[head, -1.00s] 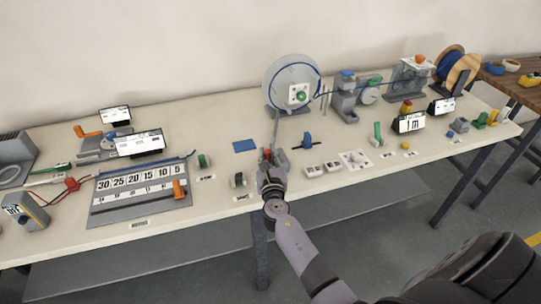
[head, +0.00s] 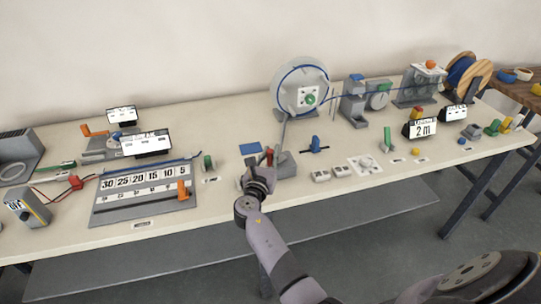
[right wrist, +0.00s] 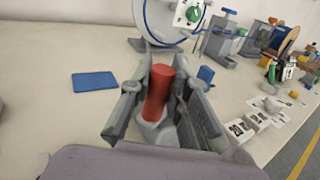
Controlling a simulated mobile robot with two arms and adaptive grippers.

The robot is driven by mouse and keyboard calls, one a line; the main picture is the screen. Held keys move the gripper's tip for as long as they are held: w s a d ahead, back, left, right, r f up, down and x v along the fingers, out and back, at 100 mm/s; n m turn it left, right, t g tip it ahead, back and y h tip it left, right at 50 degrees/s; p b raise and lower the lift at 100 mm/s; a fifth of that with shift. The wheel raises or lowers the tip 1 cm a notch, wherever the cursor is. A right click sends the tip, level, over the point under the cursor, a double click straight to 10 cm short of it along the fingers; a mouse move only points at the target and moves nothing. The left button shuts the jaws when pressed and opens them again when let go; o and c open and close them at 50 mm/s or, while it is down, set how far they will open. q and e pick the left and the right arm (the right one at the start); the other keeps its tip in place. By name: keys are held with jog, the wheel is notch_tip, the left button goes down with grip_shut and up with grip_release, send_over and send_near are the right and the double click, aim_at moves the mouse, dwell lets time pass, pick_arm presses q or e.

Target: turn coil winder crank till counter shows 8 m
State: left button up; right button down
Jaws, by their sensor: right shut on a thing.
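The coil winder is a large grey disc (head: 322,92) with blue cable round it and a green knob (head: 310,99) at its hub; its lower part shows in the right wrist view (right wrist: 152,22). A grey bar (head: 283,132) slopes down from it toward my right gripper (head: 264,166). In the right wrist view the gripper (right wrist: 160,92) is shut around a red upright handle (right wrist: 158,90), with one finger on each side. The counter display (head: 422,129) reads 2 m. My left gripper is not in view.
Blue cable runs right from the winder past a grey guide unit (head: 353,107) to a wooden spool (head: 480,78). A blue pad (head: 250,148) lies left of the gripper, and a blue-handled tool (head: 315,145) stands right of it. A number board (head: 140,205) is farther left.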

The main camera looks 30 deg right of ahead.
jog(key=c, duration=1.5)
grip_release()
jog(key=shift+a, duration=0.1)
jog(key=v, duration=0.7)
jog(key=shift+s+a, duration=0.1)
jog(key=shift+s, duration=0.1)
